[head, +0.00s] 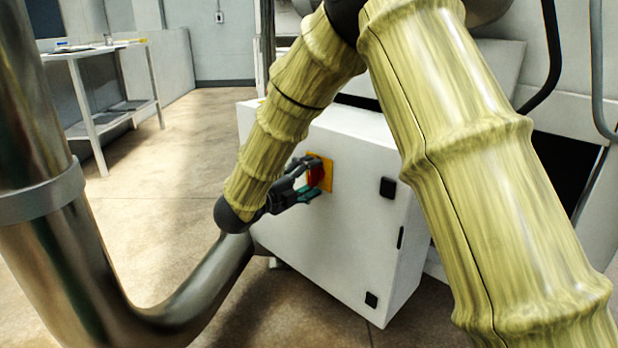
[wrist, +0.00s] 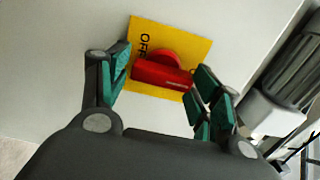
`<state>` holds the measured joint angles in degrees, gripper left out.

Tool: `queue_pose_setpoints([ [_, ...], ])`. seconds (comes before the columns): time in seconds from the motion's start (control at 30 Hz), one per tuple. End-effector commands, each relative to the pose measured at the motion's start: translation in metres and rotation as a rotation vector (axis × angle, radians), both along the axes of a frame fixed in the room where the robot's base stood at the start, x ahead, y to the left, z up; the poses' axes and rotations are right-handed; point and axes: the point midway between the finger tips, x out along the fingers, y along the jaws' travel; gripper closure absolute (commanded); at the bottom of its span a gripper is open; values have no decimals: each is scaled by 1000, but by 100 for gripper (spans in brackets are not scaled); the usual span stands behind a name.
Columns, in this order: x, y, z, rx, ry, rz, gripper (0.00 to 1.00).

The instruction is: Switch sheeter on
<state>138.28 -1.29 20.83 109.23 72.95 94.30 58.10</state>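The sheeter's switch is a red rotary knob (head: 315,174) on a yellow plate (head: 327,172), set on the face of a white control box (head: 340,225). In the wrist view the red knob (wrist: 162,72) lies tilted across the yellow plate (wrist: 196,45), and part of the word "OFF" shows at the plate's left. My gripper (head: 308,180) is at the knob. In the wrist view its green-padded fingers (wrist: 158,88) are spread, one on each side of the knob. A gap shows at the left finger; the right finger is close to the knob's end, and I cannot tell if it touches.
A thick metal pipe (head: 195,290) curves in front of the box at the lower left. Black latches (head: 387,187) sit on the box's right side. A white table (head: 90,60) stands at the back left. The floor between the table and the box is clear.

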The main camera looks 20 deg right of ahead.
Motion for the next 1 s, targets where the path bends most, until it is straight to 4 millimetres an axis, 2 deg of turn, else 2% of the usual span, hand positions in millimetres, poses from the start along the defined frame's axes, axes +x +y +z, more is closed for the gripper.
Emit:
queue_pose_setpoints([
  [0.47, -1, 4, 1, -2, -1, 1, 21],
  [0.67, -13, 26, 1, -3, -1, 2, 21],
  [1.0, -43, 79, 1, -2, -1, 3, 21],
])
